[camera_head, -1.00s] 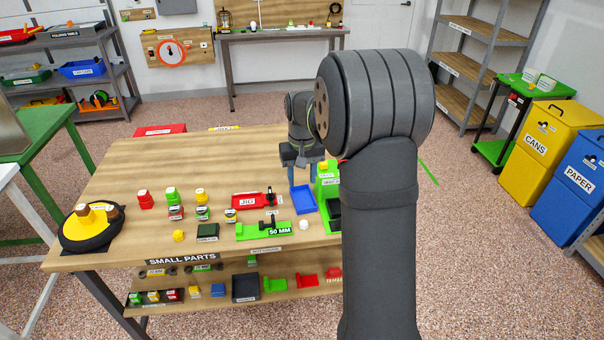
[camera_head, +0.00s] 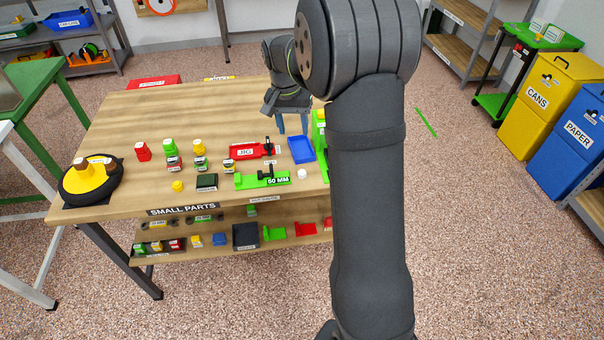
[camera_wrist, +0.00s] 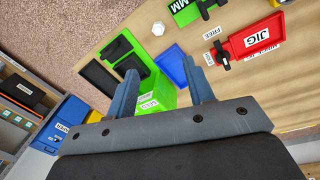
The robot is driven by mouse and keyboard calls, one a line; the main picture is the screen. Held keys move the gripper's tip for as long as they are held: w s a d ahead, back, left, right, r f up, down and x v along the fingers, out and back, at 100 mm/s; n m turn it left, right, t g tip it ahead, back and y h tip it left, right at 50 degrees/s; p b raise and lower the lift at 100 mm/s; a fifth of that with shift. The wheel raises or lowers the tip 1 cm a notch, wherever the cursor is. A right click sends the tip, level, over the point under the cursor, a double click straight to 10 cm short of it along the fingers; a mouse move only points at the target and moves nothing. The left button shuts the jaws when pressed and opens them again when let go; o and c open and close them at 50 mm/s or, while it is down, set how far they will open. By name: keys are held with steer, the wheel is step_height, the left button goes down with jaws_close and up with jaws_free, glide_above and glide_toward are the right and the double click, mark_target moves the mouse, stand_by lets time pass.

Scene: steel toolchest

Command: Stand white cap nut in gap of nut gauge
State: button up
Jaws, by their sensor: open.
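The white cap nut (camera_head: 301,174) stands on the table near its front edge, right of the green gauge marked 50 MM (camera_head: 245,183). In the wrist view the cap nut (camera_wrist: 158,28) is a small white piece near the top, and part of the gauge (camera_wrist: 181,7) shows at the top edge. The gauge has a dark clamp-like part on it; its gap is not clear. My gripper (camera_head: 292,124) is open and empty, above the table behind the blue tray. In the wrist view its two blue fingers (camera_wrist: 160,78) are apart, away from the nut.
A blue tray (camera_head: 301,150) and a red jig (camera_head: 240,151) lie behind the gauge. A green bin (camera_head: 320,140) stands right of the tray, partly hidden by my arm. Several small parts and a black-yellow round stand (camera_head: 88,190) are to the left.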

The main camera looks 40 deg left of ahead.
steer(key=s+m, duration=0.1)
steer(key=m, duration=0.2)
steer(key=m+t+h, duration=0.2)
steer(key=m+t, duration=0.1)
steer(key=m, duration=0.7)
glide_above(301, 171)
steer(key=s+a, duration=0.1)
steer(key=a, duration=0.1)
step_height(301, 171, down, 12)
steer(key=shift+s+r, duration=0.1)
steer(key=shift+s+d+x, duration=0.1)
steer(key=shift+s+x, duration=0.05)
steer(key=shift+x, duration=1.2)
steer(key=shift+s+d+x, duration=0.1)
steer(key=shift+s+x, duration=0.05)
steer(key=shift+x, duration=1.2)
jaws_close()
